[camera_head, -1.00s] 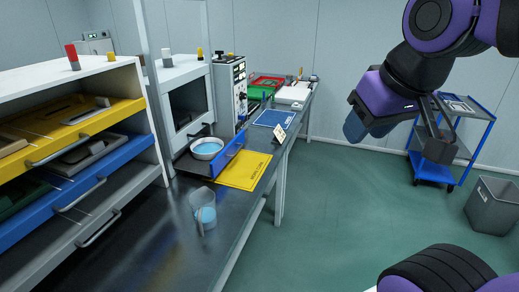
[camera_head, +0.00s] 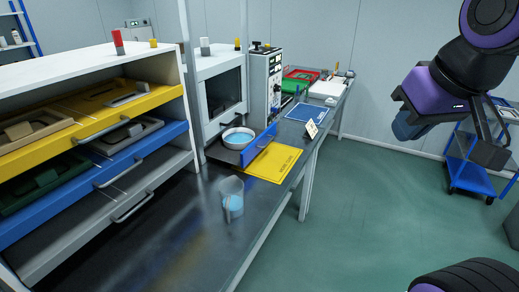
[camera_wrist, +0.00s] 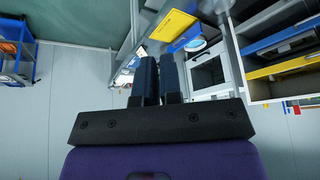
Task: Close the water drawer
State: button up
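The water drawer (camera_head: 262,145) has a blue front and stands pulled out of the white cabinet with a dark window. A white bowl of light blue water (camera_head: 238,138) sits in it. In the wrist view the bowl (camera_wrist: 195,44) shows small near the top. My gripper (camera_head: 408,126) is raised at the right over the floor, well away from the drawer and touching nothing. In the wrist view its two dark blue fingers (camera_wrist: 158,80) lie side by side, close together, with nothing seen between them.
A clear beaker with blue liquid (camera_head: 232,197) stands on the dark bench near the drawer. A yellow mat (camera_head: 275,166) lies beside the drawer front. A rack with yellow, blue and grey drawers (camera_head: 110,165) is at left. A blue cart (camera_head: 470,175) stands behind my arm.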

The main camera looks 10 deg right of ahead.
aim_at(248, 157)
jog(key=w+a+f+m+g+y, duration=0.1)
jog(key=w+a, duration=0.1)
jog(key=w, duration=0.3)
jog(key=w+a+f+m+g+y, duration=0.1)
jog(key=w+f, duration=0.1)
jog(key=w, duration=0.3)
jog(key=w+a+f+g+y, duration=0.1)
jog(key=w+a+f, duration=0.1)
jog(key=w, duration=0.3)
jog(key=shift+a+m, duration=0.3)
jog(key=shift+m, duration=0.1)
grip_shut()
jog(key=w+a+f+m+t+y, duration=0.15)
jog(key=w+f+m+y, duration=0.95)
jog(key=w+f, duration=1.4)
jog(key=w+d+f+m+t, duration=0.1)
jog(key=w+f+m+t, duration=0.1)
jog(key=w+f+m, duration=0.1)
jog(key=w+d+f+m+t, duration=0.2)
jog(key=f+m+t, duration=0.1)
jog(key=f+m, duration=0.2)
jog(key=w+d+f+m+t, duration=0.1)
jog(key=w+f+m+t, duration=0.2)
jog(key=f, duration=0.3)
jog(key=shift+w+d+f+m, duration=0.1)
jog(key=shift+w+d+m, duration=0.2)
jog(key=shift+m, duration=0.3)
jog(key=x, duration=1.4)
jog(key=shift+f, duration=0.15)
jog(key=shift+a, duration=0.1)
